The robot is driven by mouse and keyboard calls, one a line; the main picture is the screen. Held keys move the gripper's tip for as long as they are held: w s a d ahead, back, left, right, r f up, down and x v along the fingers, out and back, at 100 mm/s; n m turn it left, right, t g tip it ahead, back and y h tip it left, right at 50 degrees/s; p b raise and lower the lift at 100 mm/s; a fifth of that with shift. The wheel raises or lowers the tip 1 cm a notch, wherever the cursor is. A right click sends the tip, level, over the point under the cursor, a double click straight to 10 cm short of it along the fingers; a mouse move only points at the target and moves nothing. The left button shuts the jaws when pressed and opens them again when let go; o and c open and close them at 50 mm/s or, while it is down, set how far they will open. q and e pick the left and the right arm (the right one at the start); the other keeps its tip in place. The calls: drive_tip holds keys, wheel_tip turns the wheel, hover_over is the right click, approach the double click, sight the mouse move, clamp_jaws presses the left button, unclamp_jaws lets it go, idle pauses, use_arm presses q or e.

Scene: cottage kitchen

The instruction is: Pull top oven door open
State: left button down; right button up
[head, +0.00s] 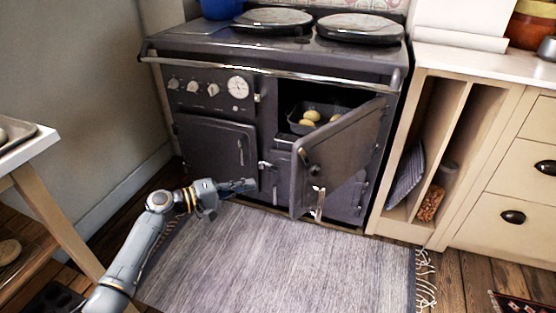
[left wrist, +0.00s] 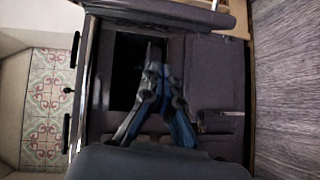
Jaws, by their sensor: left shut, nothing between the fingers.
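The top oven door (head: 342,155) is dark grey and stands well open, swung out to the right from the dark range cooker (head: 207,120). The oven cavity behind it shows a dark tin (head: 293,115) with yellow round items. My left gripper (head: 250,185) is shut and empty, low in front of the cooker, to the left of the door's free edge and apart from it in the picture. In the left wrist view the gripper (left wrist: 154,72) shows in front of the dark oven opening (left wrist: 124,72), with the open door (left wrist: 165,12) along the top. My right gripper is out of view.
A shut left oven door (head: 215,145) is beside the opening. A grey rug (head: 270,265) covers the floor in front. A wooden table (head: 45,200) stands at the left, and cream cabinets (head: 500,180) stand at the right.

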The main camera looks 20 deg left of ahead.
use_arm(q)
wheel_tip(320, 180, up, 4)
drive_tip(key=w+a+n+h, duration=0.1)
drive_tip(key=a, duration=0.2)
drive_tip(key=w+d, duration=0.5)
drive_tip(key=d, duration=0.5)
drive_tip(key=shift+d+t, duration=0.3)
drive_tip(key=shift+t, duration=0.1)
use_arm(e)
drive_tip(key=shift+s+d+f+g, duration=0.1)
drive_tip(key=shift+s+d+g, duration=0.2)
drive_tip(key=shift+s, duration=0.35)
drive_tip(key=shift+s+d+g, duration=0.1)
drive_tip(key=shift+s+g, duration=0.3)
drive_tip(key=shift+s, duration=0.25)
use_arm(q)
drive_tip(key=shift+d, duration=0.1)
